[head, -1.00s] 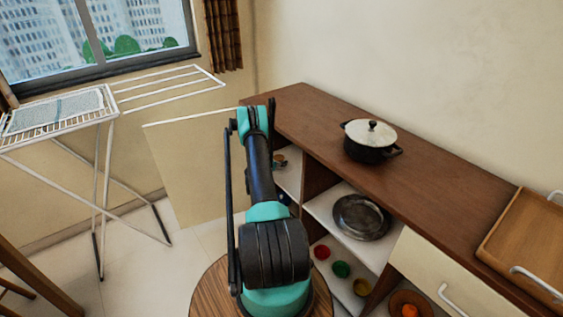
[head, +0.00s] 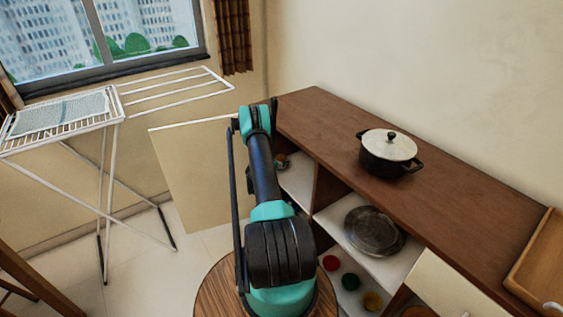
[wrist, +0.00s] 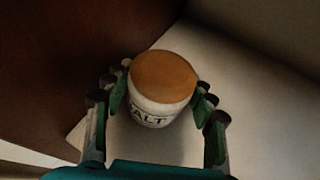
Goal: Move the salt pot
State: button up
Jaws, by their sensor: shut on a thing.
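The salt pot (wrist: 163,82) is a small white jar with a brown lid and dark letters, of which "ALT" shows. In the wrist view it sits between the two fingers of my gripper (wrist: 162,97), which is shut on it from both sides. The pot looks upright over a pale shelf board; I cannot tell whether it touches the board. In the head view a small brownish lid (head: 281,159) shows in the open left compartment of the cabinet, beside my arm. My arm hides most of the gripper there.
The brown cabinet (head: 335,128) bears a black pot with a white lid (head: 388,150) and a wooden tray (head: 541,262). A pale open door panel (head: 195,180) and a drying rack (head: 70,118) stand left.

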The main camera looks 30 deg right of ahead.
aim_at(281, 156)
jog(key=o, duration=1.4)
jog(key=shift+o, duration=0.2)
notch_tip(281, 156, up, 10)
jog(key=shift+s, duration=0.1)
